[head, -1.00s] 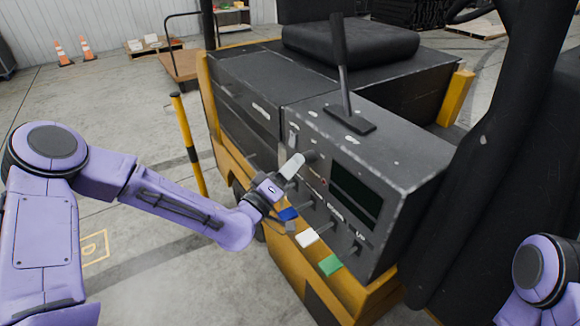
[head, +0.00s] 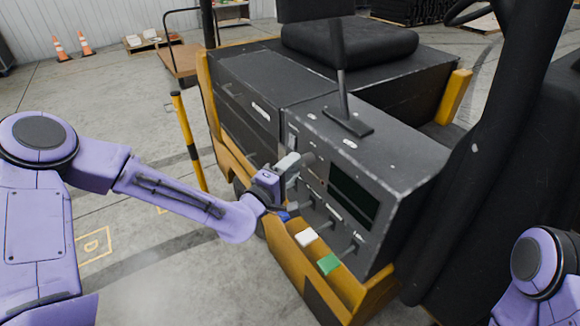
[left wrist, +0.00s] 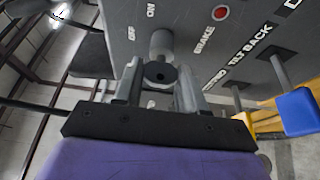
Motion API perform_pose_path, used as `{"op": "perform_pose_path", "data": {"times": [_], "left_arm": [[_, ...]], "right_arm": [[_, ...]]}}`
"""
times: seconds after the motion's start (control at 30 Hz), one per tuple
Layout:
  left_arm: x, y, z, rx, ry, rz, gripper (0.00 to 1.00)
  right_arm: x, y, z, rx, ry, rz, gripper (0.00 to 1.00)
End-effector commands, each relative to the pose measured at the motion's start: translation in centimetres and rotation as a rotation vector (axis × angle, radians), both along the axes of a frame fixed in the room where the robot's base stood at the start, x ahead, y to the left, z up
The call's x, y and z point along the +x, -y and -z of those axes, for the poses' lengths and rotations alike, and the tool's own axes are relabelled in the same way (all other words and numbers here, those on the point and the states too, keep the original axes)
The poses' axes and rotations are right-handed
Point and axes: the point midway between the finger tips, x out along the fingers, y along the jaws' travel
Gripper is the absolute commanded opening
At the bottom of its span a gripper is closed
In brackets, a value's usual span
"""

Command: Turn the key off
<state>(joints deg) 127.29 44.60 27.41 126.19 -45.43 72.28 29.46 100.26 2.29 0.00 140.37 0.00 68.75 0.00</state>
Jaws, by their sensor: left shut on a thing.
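The key is a grey cylinder with a dark round end (left wrist: 160,73), standing out from the dark control panel (left wrist: 195,45) in the left wrist view. Which label the key points to cannot be told. My right gripper is out of view.
Levers with blue (left wrist: 298,111), white (head: 306,236) and green (head: 329,264) handles stick out below the key. A red button (left wrist: 221,13) is near it. A tall black lever (head: 338,60) stands on top. A yellow-black post (head: 187,140) is behind my left arm.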

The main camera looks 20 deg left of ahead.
Motion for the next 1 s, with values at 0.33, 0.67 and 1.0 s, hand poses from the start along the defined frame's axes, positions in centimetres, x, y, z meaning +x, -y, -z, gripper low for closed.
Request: {"op": "perform_pose_path", "data": {"times": [0.33, 0.67, 1.0], "left_arm": [[0.0, 0.0, 0.0, -0.010, -0.008, -0.001, 0.10], [0.0, 0.0, 0.0, -0.010, -0.007, -0.001, 0.66], [-2.0, -0.7, 0.2, -0.012, -0.005, -0.002, 0.66]], "right_arm": [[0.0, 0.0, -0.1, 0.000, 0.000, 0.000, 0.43], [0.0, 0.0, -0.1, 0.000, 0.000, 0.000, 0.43], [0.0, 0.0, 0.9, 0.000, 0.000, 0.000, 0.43]]}}
